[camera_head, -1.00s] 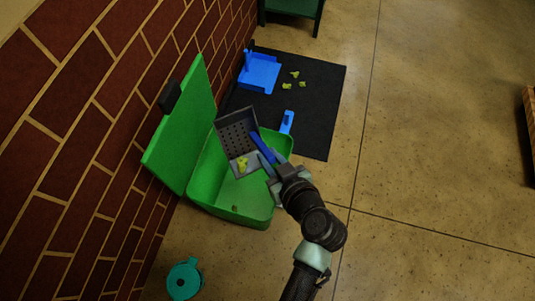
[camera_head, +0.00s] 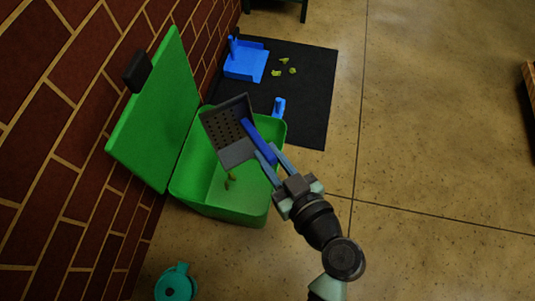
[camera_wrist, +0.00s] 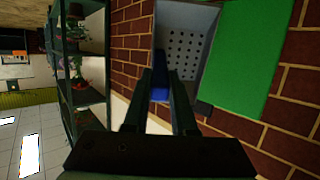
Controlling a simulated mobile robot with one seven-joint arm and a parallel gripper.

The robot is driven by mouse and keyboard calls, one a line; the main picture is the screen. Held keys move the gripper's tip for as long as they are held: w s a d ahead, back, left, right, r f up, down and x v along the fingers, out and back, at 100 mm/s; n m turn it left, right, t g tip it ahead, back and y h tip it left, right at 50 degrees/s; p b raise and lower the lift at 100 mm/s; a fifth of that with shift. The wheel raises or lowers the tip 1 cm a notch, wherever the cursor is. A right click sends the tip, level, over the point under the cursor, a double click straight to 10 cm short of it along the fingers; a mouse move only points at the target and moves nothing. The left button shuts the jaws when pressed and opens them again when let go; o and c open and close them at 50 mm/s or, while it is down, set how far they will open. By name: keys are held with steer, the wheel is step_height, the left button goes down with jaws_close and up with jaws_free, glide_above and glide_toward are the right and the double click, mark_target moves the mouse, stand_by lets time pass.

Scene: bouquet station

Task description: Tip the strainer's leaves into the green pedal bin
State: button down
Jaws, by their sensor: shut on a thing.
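The strainer (camera_head: 230,131) is a grey box with a perforated wall and a blue handle (camera_head: 259,142). My gripper (camera_head: 267,165) is shut on that handle and holds the strainer tilted over the open green pedal bin (camera_head: 203,201). The bin's lid (camera_head: 155,115) stands raised against the brick wall. Yellow-green leaves (camera_head: 230,181) show below the strainer's lower edge, inside the bin's outline; I cannot tell if they are falling or lying. No leaves show in the strainer. In the wrist view, the strainer (camera_wrist: 183,48) also looks empty, with the handle (camera_wrist: 160,88) between the fingers.
Behind the bin, a black mat (camera_head: 308,85) holds a blue dustpan (camera_head: 245,62), a blue brush-like tool (camera_head: 279,107) and a few loose leaves (camera_head: 283,67). A teal can (camera_head: 176,284) stands at the lower left. A brick wall lines the left; the floor at right is clear.

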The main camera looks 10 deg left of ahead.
steer(key=f+b, duration=0.1)
steer(key=b, duration=0.3)
steer(key=s+d+f+t+y+b, duration=0.1)
steer(key=b, duration=0.3)
steer(key=shift+s+d+f+t, duration=0.15)
steer(key=shift+s+d+t, duration=0.05)
steer(key=shift+s+t, duration=0.1)
